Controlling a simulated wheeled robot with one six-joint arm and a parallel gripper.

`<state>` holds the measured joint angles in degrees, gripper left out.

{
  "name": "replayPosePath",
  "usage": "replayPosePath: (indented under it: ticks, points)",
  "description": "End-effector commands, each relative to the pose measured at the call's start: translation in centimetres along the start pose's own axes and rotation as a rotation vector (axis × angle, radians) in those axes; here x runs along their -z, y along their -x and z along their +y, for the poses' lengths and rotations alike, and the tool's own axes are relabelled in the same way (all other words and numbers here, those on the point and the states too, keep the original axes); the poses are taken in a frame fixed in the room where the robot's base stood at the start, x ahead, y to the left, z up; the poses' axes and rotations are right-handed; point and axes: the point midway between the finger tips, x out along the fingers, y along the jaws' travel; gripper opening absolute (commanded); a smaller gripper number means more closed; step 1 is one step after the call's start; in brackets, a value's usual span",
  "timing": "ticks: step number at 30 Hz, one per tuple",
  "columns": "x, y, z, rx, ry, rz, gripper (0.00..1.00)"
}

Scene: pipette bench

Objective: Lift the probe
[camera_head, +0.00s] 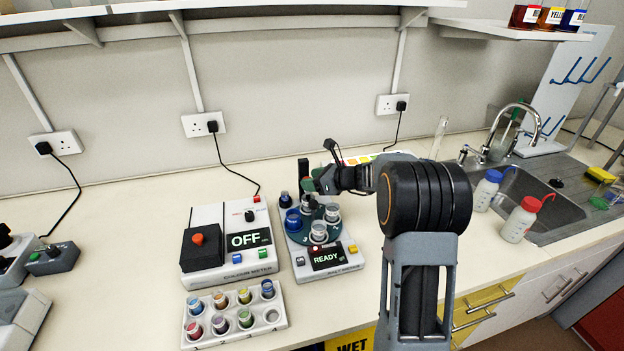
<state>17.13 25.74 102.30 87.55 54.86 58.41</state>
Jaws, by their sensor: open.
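The salt meter (303,262) stands on the bench in the middle, its display reading READY. On its dark green round top are a blue-capped cup and several clear or grey cups. A small dark upright piece (285,199) stands at its back left; I cannot tell if it is the probe. My gripper (308,180) reaches in from the right, just above the back of the salt meter. It is open, with its fingers pointing left. The gripper and wrist hide part of the meter's back, and I see nothing clearly held between the fingers.
The colour meter (205,213), reading OFF, stands left of the salt meter. A white rack (200,341) of coloured vials lies in front. A shelf (130,31) runs above along the wall.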

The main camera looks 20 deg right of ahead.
Motion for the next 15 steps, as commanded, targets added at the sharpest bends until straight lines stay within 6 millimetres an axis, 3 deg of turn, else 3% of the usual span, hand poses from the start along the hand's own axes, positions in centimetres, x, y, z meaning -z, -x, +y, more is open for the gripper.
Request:
replayPosePath:
  ticks: [11,15]
  points:
    - [0.01,-0.39,0.00,0.000,0.001,0.000,0.52]
    - [0.01,-0.38,0.00,0.000,0.001,0.000,0.39]
